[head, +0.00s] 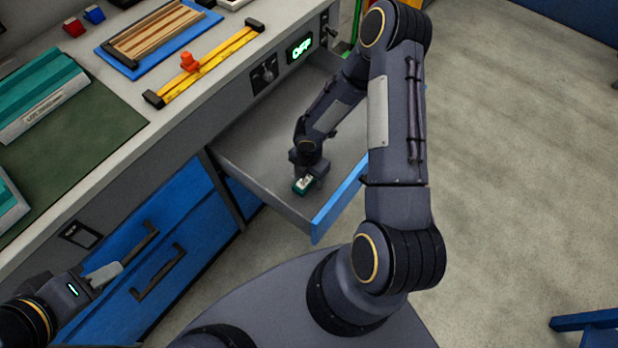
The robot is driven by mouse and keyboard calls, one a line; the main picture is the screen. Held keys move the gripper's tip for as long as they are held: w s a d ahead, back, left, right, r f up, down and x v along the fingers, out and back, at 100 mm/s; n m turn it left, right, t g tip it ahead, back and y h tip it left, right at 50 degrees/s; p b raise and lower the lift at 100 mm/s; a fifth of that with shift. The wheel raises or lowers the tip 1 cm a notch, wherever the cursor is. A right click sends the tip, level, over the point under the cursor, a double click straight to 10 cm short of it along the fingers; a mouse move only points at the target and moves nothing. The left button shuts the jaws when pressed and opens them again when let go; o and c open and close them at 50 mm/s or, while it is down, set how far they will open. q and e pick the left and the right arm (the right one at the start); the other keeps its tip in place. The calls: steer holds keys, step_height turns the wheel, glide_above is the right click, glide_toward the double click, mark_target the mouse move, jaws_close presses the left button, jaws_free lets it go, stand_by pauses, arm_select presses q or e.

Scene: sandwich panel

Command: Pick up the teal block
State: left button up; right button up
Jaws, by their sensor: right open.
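The teal block (301,188) is small, with a pale patch on top, and lies in the open drawer (262,163) near its front left corner. My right gripper (308,180) reaches down into the drawer, right at the block, and is open. The gripper hides part of the block, and I cannot tell whether its fingers touch it. My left gripper (106,273) is at the lower left, in front of the blue cabinet doors, far from the block. Whether its fingers are apart does not show clearly.
The drawer's blue front (340,205) and its side walls surround the block. The worktop (200,110) above carries a yellow rail (210,65) with an orange slider, a blue board (158,37) with wooden strips, and teal items on a green mat (75,140).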

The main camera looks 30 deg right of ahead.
steer(key=c, duration=1.1)
